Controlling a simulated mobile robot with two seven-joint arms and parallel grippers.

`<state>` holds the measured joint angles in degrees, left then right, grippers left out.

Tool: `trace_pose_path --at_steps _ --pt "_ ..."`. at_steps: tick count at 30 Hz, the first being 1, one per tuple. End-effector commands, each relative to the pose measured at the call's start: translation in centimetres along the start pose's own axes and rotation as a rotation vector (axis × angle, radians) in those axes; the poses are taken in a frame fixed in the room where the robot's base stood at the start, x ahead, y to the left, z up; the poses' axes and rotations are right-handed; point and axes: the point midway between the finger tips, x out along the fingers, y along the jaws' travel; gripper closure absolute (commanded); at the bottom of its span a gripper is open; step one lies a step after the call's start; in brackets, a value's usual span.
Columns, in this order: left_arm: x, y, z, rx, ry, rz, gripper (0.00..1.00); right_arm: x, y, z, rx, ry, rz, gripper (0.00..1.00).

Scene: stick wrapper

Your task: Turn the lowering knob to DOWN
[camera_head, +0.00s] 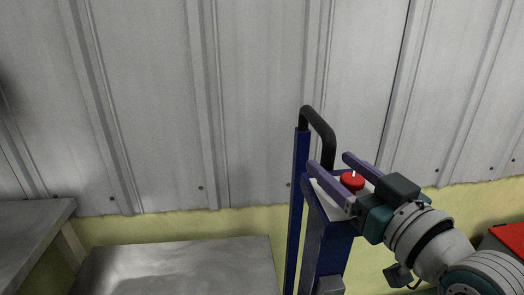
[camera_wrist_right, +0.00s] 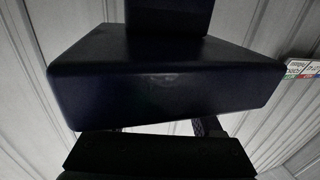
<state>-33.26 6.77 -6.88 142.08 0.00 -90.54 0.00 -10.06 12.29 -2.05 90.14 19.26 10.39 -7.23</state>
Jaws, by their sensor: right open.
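The lowering knob (camera_head: 352,180) is a red round knob with a small white mark, on the pale top panel of a blue post. It shows in the head view between the two fingers of my right gripper (camera_head: 340,162), which is open. I cannot tell whether either finger touches the knob. The white mark points up in the picture. In the right wrist view a dark box-shaped part (camera_wrist_right: 165,80) fills the middle, and the knob is not visible there. My left gripper is not in view.
A black curved handle (camera_head: 322,125) rises on the blue post (camera_head: 296,215) just left of my right gripper. A grey metal surface (camera_head: 180,268) lies low in the middle, another at the left edge. A red-topped object (camera_head: 510,236) stands at right. A corrugated wall is behind.

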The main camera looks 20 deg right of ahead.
Motion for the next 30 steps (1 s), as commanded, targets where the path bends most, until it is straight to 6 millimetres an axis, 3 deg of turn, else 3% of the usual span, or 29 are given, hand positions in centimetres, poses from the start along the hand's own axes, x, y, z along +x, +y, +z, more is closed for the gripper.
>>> trace_pose_path --at_steps 2,20,30 --pt "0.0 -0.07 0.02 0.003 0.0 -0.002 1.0 -0.02 -0.01 0.0 0.0 0.0 0.0 0.33" --pt "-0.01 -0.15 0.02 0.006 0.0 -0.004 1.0 -0.04 -0.01 -0.02 0.0 0.001 0.0 1.0" --pt "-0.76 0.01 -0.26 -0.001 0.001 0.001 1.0 0.03 0.19 -0.4 0.005 0.006 0.053 1.0"
